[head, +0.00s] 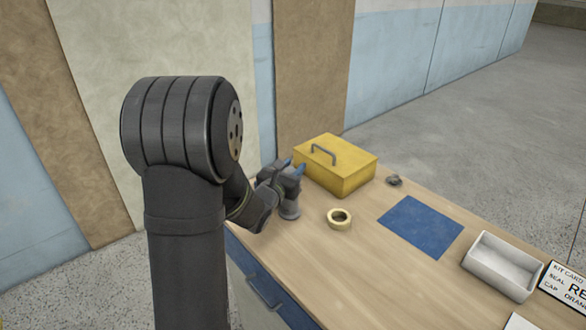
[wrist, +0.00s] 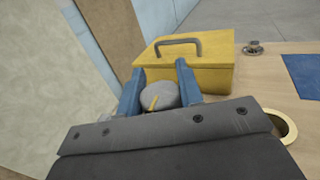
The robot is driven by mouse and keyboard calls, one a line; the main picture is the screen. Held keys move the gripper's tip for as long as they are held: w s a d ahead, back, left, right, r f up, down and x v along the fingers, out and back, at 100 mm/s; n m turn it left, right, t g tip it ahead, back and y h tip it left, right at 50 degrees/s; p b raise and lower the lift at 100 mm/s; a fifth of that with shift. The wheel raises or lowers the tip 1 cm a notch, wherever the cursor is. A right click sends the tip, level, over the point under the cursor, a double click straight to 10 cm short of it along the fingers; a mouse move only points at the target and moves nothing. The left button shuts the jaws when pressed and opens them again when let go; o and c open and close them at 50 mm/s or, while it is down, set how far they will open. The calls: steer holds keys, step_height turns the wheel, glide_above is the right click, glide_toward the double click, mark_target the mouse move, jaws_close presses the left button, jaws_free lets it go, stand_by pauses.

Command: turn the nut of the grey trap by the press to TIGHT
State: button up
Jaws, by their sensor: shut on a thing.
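The grey trap (head: 289,211) stands on the wooden bench near its left end, just in front of the yellow box. Its rounded grey top (wrist: 158,94) with a yellow-orange stripe shows in the wrist view between my blue fingers. My gripper (head: 293,167) is shut on this top, which I take for the nut; it also shows in the wrist view (wrist: 160,70). The stripe points up and slightly right there. The gripper body hides the lower trap in the wrist view. I cannot make out a TIGHT mark or a press.
A yellow box (head: 343,173) with a handle stands close behind the trap. A tape roll (head: 340,219) lies to its right. Farther right are a small grey metal piece (head: 394,180), a blue mat (head: 420,227), a white tray (head: 502,264) and a kit card (head: 568,284).

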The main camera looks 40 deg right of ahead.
stand_by(0.3)
steer(key=o, duration=1)
steer(key=v, duration=1.7)
steer(key=shift+s+a, duration=0.15)
steer(key=shift+s, duration=0.05)
steer(key=shift+c, duration=0.2)
